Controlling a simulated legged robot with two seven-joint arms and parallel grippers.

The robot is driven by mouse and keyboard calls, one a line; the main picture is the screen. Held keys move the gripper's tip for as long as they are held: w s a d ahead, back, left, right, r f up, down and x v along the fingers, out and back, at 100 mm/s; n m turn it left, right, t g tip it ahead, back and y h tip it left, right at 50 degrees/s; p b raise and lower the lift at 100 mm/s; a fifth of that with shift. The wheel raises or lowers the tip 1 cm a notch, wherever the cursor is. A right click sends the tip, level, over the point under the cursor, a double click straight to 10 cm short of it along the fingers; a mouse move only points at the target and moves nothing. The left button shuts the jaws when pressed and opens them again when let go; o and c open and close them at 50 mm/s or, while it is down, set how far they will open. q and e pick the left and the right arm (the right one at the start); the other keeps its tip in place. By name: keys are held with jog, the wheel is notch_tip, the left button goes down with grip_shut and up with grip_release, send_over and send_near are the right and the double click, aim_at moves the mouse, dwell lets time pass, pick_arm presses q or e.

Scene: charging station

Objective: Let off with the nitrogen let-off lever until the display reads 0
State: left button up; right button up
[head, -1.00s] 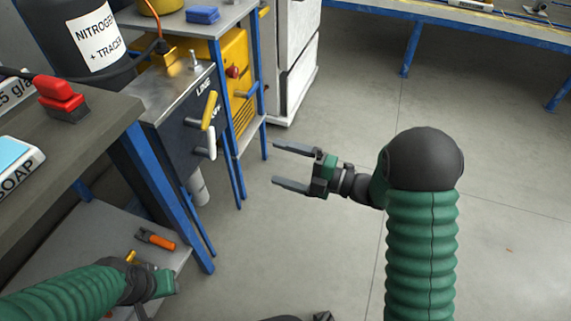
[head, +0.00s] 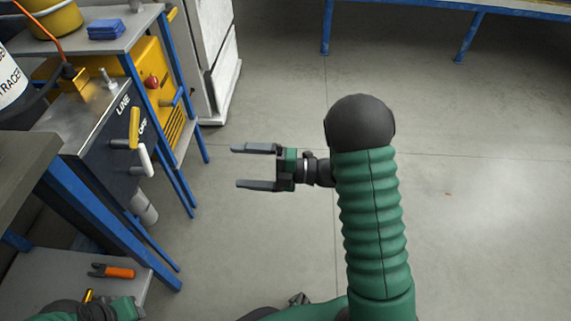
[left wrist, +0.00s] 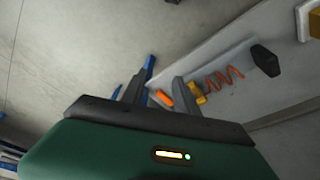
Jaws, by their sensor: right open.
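A dark panel (head: 112,165) marked "LINE" stands at the left in the head view. It carries a yellow lever (head: 134,128) and, below it, a white lever (head: 146,160). I cannot tell which is the nitrogen let-off lever, and no display is readable. The nitrogen container (head: 10,85) is cut off by the left edge. My right gripper (head: 254,168) is open and empty, pointing left toward the levers, with a clear gap. My left gripper (head: 135,308) is low at the bottom left; its fingers (left wrist: 157,90) stand apart and empty in the left wrist view.
An orange-handled tool (head: 119,272) lies on the low shelf (head: 60,275). A yellow machine (head: 150,85) and blue-legged tables stand behind the panel. A blue block (head: 106,29) lies on the table top. The floor (head: 270,90) around my right gripper is open.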

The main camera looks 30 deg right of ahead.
jog(key=p+v, duration=0.2)
jog(key=v, duration=0.9)
jog(key=shift+s+d+p, duration=0.2)
jog(key=shift+d+p, duration=0.15)
jog(key=shift+p, duration=0.05)
